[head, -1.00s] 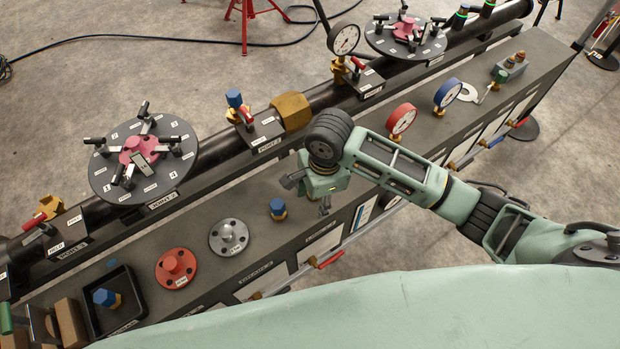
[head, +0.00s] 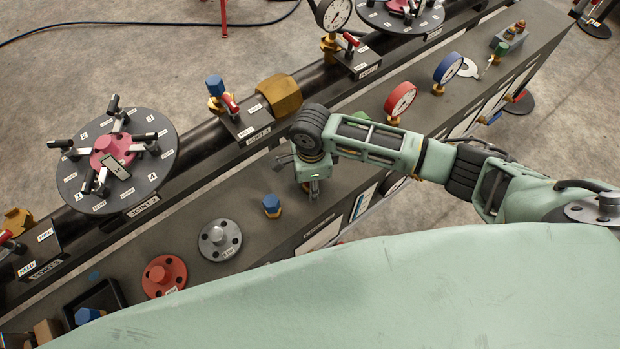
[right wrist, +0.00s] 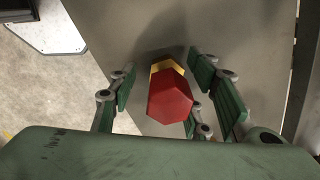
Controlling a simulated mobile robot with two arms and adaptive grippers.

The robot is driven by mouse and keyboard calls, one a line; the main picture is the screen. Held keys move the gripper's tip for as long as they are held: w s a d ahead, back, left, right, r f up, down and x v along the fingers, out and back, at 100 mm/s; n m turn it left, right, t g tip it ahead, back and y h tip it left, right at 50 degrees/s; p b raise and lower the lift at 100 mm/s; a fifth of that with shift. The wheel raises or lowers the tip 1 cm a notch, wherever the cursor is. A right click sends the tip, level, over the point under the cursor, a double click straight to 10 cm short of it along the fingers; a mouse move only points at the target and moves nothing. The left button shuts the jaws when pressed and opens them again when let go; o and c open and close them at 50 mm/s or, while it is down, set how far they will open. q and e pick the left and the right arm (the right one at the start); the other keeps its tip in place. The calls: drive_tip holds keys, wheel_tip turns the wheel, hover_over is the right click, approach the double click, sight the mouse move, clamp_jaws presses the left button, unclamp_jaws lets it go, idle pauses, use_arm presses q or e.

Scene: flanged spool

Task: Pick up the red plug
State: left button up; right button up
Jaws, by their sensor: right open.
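The red plug (right wrist: 170,96) is a hexagonal red head on a yellow brass-coloured base, seen from above in the right wrist view. It stands on the grey bench top between the spread fingers of my right gripper (right wrist: 163,88). Clear gaps show on both sides of the plug, so the fingers do not grip it. In the head view my right gripper (head: 313,187) points down over the bench top, to the right of a blue plug (head: 271,205). The red plug is hidden behind the gripper there. My left gripper is not in view.
A grey flange (head: 220,240) and a red flange (head: 164,276) lie left of the blue plug. A black tray (head: 97,299) holds another blue plug. Red (head: 400,99) and blue (head: 448,69) gauges stand to the right. A black pipe with a brass nut (head: 279,95) runs behind.

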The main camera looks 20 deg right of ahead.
drive_tip(key=shift+f, duration=0.35)
drive_tip(key=c, duration=0.6)
clamp_jaws()
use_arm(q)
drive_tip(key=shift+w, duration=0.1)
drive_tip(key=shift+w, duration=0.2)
use_arm(e)
drive_tip(key=shift+r, duration=0.15)
